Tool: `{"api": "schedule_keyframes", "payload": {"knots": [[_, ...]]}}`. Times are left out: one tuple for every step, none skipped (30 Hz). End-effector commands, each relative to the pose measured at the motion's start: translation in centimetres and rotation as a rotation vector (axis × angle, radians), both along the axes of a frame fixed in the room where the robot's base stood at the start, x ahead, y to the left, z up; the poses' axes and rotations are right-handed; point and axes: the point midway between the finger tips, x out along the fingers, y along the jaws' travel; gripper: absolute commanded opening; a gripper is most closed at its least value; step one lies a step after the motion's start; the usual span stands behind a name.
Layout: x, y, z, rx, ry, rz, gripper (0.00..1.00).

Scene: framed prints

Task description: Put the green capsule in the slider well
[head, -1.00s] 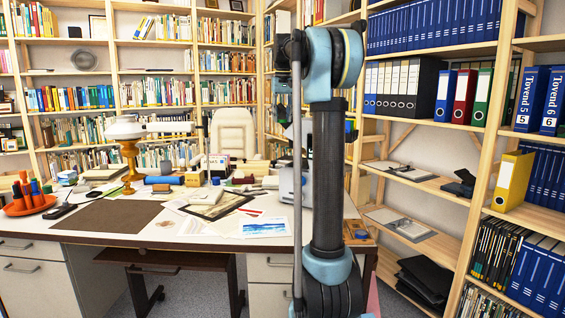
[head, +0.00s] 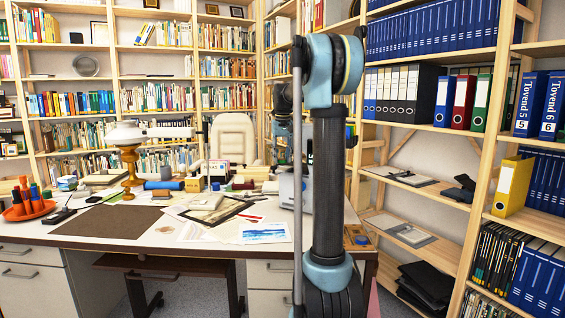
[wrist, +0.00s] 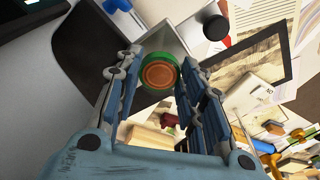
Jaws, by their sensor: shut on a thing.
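In the wrist view my gripper (wrist: 154,88) is shut on the green capsule (wrist: 160,58). The capsule shows as a round green rim with an orange-brown end facing the camera, between the fingertips. In the head view my arm stands in front of the desk's right part, and my gripper and the capsule do not show. I cannot make out the slider well for sure. A small wooden piece (head: 357,237) with a round part sits at the desk's right end, beside my arm.
The desk (head: 110,240) holds a brown mat (head: 108,221), papers, a dark frame (head: 232,211), books and an orange pen holder (head: 28,212). In the wrist view the frame (wrist: 288,66) and a dark round-topped object (wrist: 215,27) lie near the capsule. Shelves (head: 455,200) stand at right.

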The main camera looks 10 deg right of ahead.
Motion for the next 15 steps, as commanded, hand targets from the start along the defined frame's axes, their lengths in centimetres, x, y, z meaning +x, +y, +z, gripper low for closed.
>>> {"api": "schedule_keyframes", "payload": {"knots": [[0.0, 0.0, -0.8, 0.0, 0.0, 0.0, 0.1], [0.0, 0.0, -1.1, 0.0, 0.0, 0.0, 0.1], [0.0, 0.0, -1.5, 0.0, 0.0, 0.0, 0.1], [0.0, 0.0, -1.6, 0.0, 0.0, 0.0, 0.1], [0.0, -0.1, -1.7, 0.0, 0.0, -0.001, 0.1], [0.0, -0.1, -1.7, 0.0, 0.0, -0.001, 0.1], [0.0, -0.1, -1.7, 0.0, 0.0, -0.001, 0.1], [0.0, -0.1, -1.7, 0.0, 0.0, -0.001, 0.1], [0.0, -0.1, -1.7, 0.0, 0.0, -0.001, 0.1], [0.0, -0.1, -1.7, 0.0, 0.0, -0.001, 0.1], [0.0, -0.1, -1.7, 0.0, 0.0, -0.001, 0.1], [0.0, -0.1, -1.8, 0.0, 0.0, -0.002, 0.1], [0.0, -0.1, -1.8, 0.0, 0.0, -0.002, 0.1], [0.0, -0.1, -1.9, 0.0, 0.0, -0.002, 0.1], [0.0, -0.2, -2.0, 0.0, 0.0, -0.002, 0.1]]}}
